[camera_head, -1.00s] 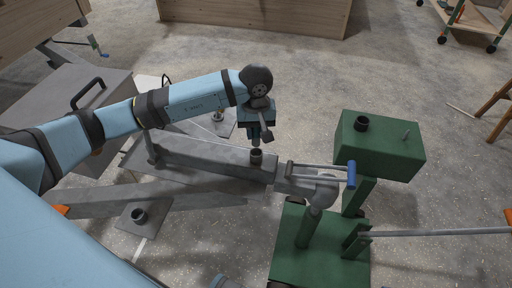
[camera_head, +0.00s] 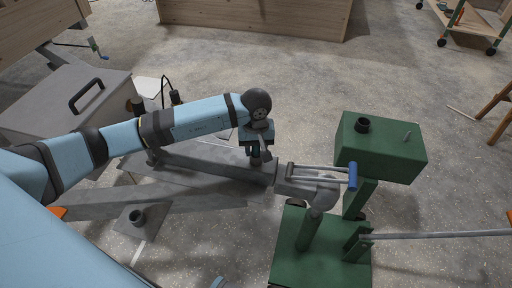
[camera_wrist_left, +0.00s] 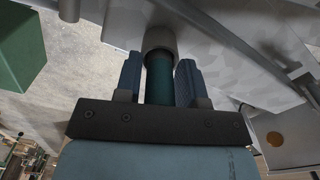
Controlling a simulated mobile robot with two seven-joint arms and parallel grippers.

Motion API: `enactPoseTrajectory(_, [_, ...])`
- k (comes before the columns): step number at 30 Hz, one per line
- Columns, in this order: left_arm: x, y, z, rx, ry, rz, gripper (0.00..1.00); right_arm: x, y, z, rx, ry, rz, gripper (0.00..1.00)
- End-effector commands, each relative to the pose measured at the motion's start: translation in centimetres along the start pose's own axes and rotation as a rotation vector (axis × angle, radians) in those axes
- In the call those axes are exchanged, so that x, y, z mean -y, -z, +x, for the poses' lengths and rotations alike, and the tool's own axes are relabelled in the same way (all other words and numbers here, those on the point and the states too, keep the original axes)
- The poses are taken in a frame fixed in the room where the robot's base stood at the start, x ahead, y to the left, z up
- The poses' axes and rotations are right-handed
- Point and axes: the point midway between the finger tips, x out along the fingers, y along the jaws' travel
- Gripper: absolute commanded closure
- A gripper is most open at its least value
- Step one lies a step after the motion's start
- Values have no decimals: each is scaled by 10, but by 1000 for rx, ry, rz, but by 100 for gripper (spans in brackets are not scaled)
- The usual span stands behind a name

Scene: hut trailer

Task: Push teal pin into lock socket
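My left gripper (camera_head: 256,156) points down at the lock socket, a short grey collar on the drawbar (camera_head: 210,155) just behind the coupling head (camera_head: 318,185). In the head view the gripper hides most of the pin and socket. My right gripper is out of view.
A green stand (camera_head: 378,145) with a dark collar on top is right of the coupling. A grey box (camera_head: 65,100) stands at left. A plate with a dark collar (camera_head: 138,218) lies at lower left.

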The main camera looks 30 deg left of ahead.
Motion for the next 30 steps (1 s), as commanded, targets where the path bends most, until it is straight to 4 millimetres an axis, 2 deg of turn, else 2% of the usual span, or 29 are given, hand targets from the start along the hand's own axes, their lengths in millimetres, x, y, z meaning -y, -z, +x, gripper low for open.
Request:
enactPoseTrajectory(9, [0,0,-1,0,0,0,50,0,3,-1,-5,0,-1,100])
enactPoseTrajectory(14, [0,1,-12,-2,-1,0,50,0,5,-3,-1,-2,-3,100])
enactPoseTrajectory(24, [0,1,-83,-3,-2,1,50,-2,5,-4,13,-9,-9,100])
enactPoseTrajectory(30, [0,1,-114,-2,-1,-1,50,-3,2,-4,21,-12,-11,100])
